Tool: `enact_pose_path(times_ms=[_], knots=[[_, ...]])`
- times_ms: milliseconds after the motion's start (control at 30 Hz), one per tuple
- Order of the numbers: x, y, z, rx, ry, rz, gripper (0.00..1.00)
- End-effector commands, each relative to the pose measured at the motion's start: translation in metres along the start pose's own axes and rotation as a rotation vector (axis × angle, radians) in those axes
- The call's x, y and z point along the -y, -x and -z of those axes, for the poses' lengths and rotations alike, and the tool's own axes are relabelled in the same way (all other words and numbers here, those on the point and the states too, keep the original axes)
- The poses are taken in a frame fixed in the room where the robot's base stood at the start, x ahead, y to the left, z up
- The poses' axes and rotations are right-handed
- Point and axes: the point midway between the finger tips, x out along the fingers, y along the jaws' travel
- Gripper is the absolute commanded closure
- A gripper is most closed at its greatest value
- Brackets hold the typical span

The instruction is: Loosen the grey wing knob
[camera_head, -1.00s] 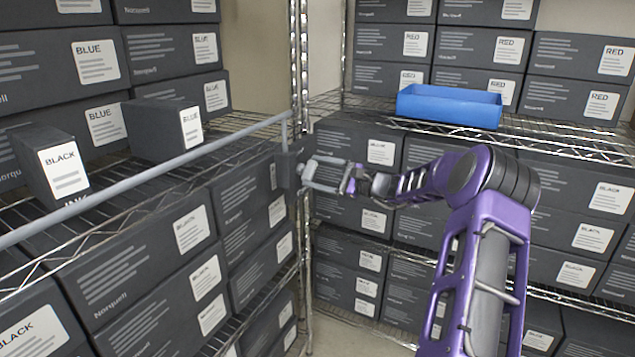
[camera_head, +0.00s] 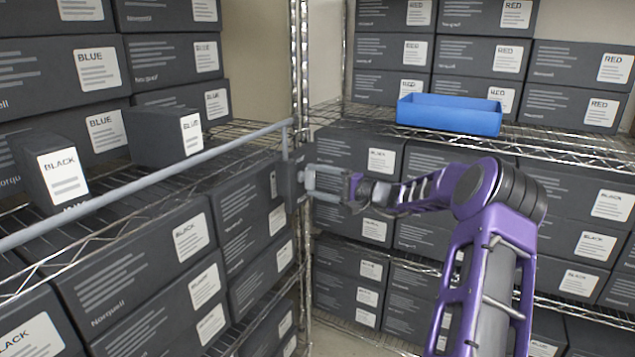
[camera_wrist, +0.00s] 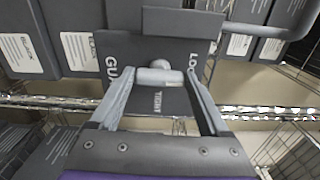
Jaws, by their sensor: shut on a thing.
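The grey wing knob (camera_wrist: 158,77) sits on a dark panel (camera_wrist: 120,48) in the wrist view, its wings lying across the picture with a round hub in the middle. Lettering on the panel reads "GUA" at left, "LO" at right, both partly hidden, and "TIGHT" below the knob. My gripper (camera_wrist: 159,80) has one finger at each end of the wings and is shut on the knob. In the head view my gripper (camera_head: 306,184) meets the dark block (camera_head: 288,178) at the end of the grey rail; the knob is too small to make out there.
The grey rail (camera_head: 150,178) runs along the left shelf front, past a black-label box (camera_head: 50,170) and a blue-label box (camera_head: 165,135). A blue tray (camera_head: 450,114) stands on the right wire shelf. Stacked dark boxes fill the racks around my arm.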

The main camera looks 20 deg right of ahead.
Motion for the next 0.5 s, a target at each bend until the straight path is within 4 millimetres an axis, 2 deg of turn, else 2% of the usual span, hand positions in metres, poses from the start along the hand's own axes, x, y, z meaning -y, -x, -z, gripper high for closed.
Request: enact_pose_path(times_ms=[500], knots=[[-0.001,0.0009,0.0007,-0.001,0.051,-0.001,0.76]])
